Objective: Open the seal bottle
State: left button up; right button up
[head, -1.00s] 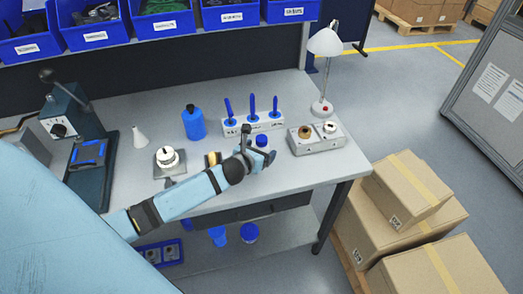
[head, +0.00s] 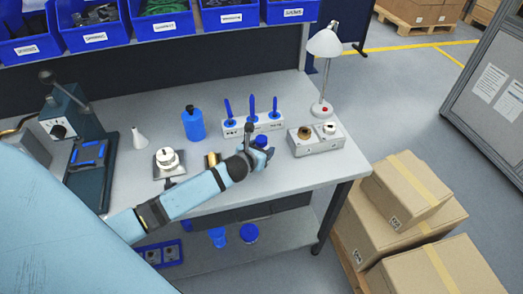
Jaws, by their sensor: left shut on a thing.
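My left gripper (head: 258,155) is at the front right of the bench, shut on a small blue capped item (head: 262,141). The item's blue top shows above the fingers; the fingers hide most of its lower part. I cannot tell for sure whether this is the seal bottle. A larger blue bottle (head: 194,124) with a black cap stands upright at the back middle, apart from the gripper, its cap on. My right gripper is not in view.
A white rack (head: 243,129) with blue-handled tools stands just behind the gripper. A grey fixture box (head: 316,145) and a lamp (head: 326,45) are to the right. A white round part (head: 167,158), a white cone (head: 139,138) and a press (head: 88,145) are to the left.

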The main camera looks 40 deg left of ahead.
pick_arm(q)
notch_tip(320, 180, up, 20)
jog(key=shift+p, duration=0.3)
